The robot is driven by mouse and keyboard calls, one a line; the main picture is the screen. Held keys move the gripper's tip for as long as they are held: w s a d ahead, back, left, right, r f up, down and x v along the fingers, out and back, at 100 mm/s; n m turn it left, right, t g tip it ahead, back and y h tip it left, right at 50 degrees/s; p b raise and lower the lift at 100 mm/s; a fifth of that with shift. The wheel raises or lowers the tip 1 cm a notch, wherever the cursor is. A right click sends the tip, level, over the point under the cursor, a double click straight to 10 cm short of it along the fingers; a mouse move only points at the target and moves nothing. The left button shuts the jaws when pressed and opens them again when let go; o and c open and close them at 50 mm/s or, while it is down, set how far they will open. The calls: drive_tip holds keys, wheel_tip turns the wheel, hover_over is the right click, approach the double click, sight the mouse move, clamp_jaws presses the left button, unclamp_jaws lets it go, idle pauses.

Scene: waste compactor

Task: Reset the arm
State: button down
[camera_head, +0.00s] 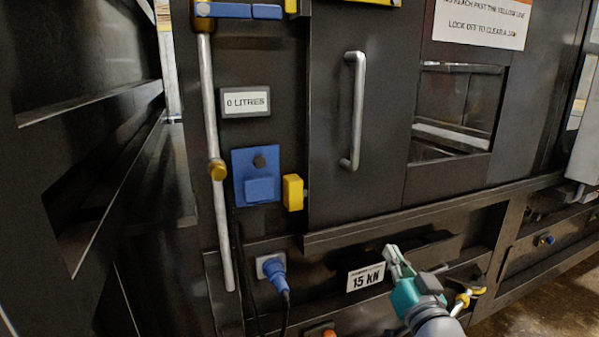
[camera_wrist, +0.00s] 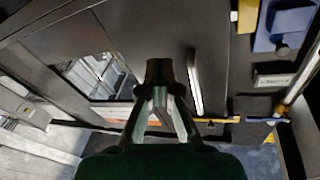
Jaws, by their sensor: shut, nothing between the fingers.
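My gripper (camera_head: 393,257) is at the lower right of the head view, in front of the dark compactor front, just right of the "15 KN" plate (camera_head: 365,277). It holds nothing. In the wrist view my gripper (camera_wrist: 160,88) is in the middle, with its fingertips together. The dark compactor door (camera_head: 335,120) with its vertical silver handle (camera_head: 353,110) is above my gripper in the head view. The handle also shows in the wrist view (camera_wrist: 195,82), to the right of the fingers and apart from them.
A silver rod (camera_head: 208,120) runs down the left of the front. Beside it are a "0 LITRES" display (camera_head: 246,101), a blue switch box (camera_head: 256,178), a yellow block (camera_head: 292,192) and a blue plug (camera_head: 275,270) with a cable. A window opening (camera_head: 455,105) is at right. Floor shows at lower right.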

drive_tip(key=s+f+g+h, duration=0.2)
drive_tip(key=s+f, duration=1.8)
drive_tip(key=f, duration=0.4)
drive_tip(key=s+f+n+g, duration=0.1)
drive_tip(key=s, duration=1.3)
drive_tip(key=s+f+g, duration=0.1)
drive_tip(key=s+f, duration=0.1)
drive_tip(key=s, duration=1.2)
drive_tip(key=shift+s+f+n, duration=0.3)
drive_tip(key=shift+s+n, duration=0.1)
drive_tip(key=shift+d, duration=0.1)
